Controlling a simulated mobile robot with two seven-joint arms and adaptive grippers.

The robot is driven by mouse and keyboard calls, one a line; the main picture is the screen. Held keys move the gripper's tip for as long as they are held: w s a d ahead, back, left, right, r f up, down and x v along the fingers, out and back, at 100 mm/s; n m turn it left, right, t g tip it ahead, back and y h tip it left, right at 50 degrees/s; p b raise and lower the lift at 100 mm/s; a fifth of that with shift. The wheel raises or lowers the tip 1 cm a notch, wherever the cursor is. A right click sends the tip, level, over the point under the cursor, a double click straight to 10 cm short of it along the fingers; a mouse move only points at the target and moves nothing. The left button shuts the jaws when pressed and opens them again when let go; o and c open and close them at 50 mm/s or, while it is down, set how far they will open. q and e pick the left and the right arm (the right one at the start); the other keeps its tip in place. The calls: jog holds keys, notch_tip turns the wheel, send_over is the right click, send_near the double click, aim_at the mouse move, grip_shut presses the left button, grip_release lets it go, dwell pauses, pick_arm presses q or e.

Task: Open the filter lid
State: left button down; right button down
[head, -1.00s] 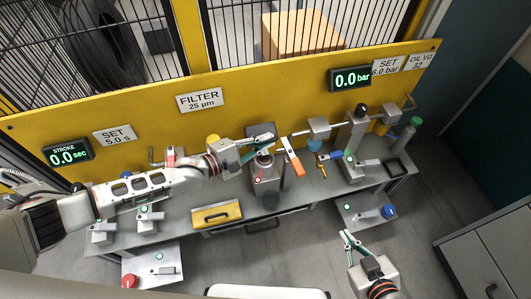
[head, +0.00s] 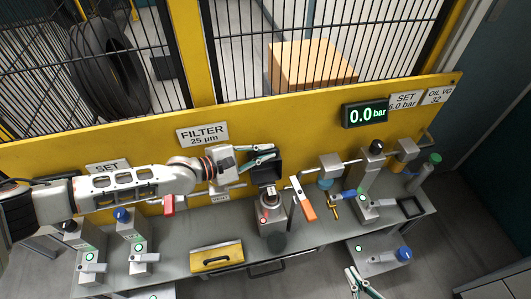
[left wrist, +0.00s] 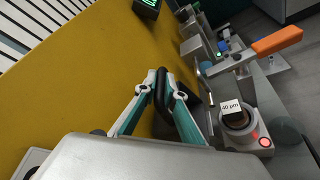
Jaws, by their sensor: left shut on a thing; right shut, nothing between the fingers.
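The filter housing (head: 271,215) is a grey block on the bench, with a lit button on its front. Its dark square lid (head: 264,171) stands up behind it, open against the yellow panel. My left gripper (head: 273,153) is shut on the lid's upper edge; in the left wrist view the fingers close on a black rim (left wrist: 162,92). The open housing shows a cartridge (left wrist: 233,108) with a white label that appears to read 10 µm. My right gripper (head: 353,279) is shut and empty at the bottom edge of the head view, in front of the bench and away from the lid.
An orange-handled lever (head: 304,202) stands just right of the housing, with pipework and valves beyond. A yellow box (head: 216,257) lies at the bench's front. A FILTER 25 µm sign (head: 202,134) and a 0.0 bar display (head: 365,113) are on the panel.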

pick_arm(q)
jog(key=c, duration=2.1)
grip_release()
jog(key=shift+c, duration=0.2)
pick_arm(e)
jog(key=shift+s+f, duration=0.25)
jog(key=shift+f, duration=0.1)
pick_arm(q)
jog(key=shift+s+a, duration=0.1)
jog(key=v, duration=1.1)
jog(key=shift+s+a+r, duration=0.15)
jog(key=shift+s+a, duration=0.1)
jog(key=shift+a, duration=0.05)
jog(key=shift+d, duration=0.1)
